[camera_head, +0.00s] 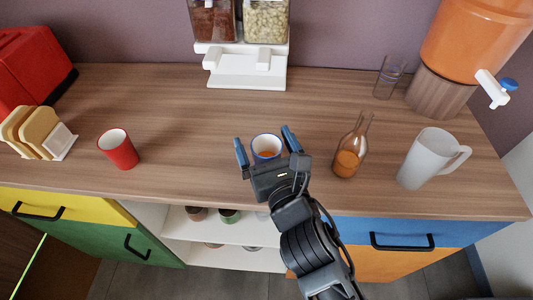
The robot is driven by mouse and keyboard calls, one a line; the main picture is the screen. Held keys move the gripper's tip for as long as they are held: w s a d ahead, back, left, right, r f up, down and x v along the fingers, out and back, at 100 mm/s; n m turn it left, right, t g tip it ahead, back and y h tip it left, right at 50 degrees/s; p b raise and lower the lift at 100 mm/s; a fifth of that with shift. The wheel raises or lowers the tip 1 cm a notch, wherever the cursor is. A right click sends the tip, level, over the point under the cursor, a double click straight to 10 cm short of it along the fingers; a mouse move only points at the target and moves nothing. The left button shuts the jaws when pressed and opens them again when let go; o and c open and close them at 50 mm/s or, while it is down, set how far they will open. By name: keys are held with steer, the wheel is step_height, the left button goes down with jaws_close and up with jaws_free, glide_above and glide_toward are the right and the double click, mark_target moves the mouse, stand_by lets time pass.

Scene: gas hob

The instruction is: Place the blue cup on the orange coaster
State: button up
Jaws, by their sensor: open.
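The blue cup (266,142), with a blue rim and pale inside, stands upright on the wooden counter at the middle of the head view. Something orange shows low inside its rim; I cannot tell what it is. My gripper (264,146) is open, with its blue-tipped fingers on the left and right of the cup. I cannot tell whether either finger touches it. The gripper body hides the cup's near side and base. No orange coaster can be made out; whether one lies under the cup is hidden.
A red cup (118,149) and a toast rack (38,134) stand to the left. A bottle with orange liquid (349,156) and a frosted jug (431,159) stand to the right. A glass (388,77) and a white dispenser (246,66) are behind. Counter between red cup and gripper is clear.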

steer(key=shift+w+a, duration=0.15)
steer(key=shift+w, duration=0.25)
steer(key=c, duration=1.3)
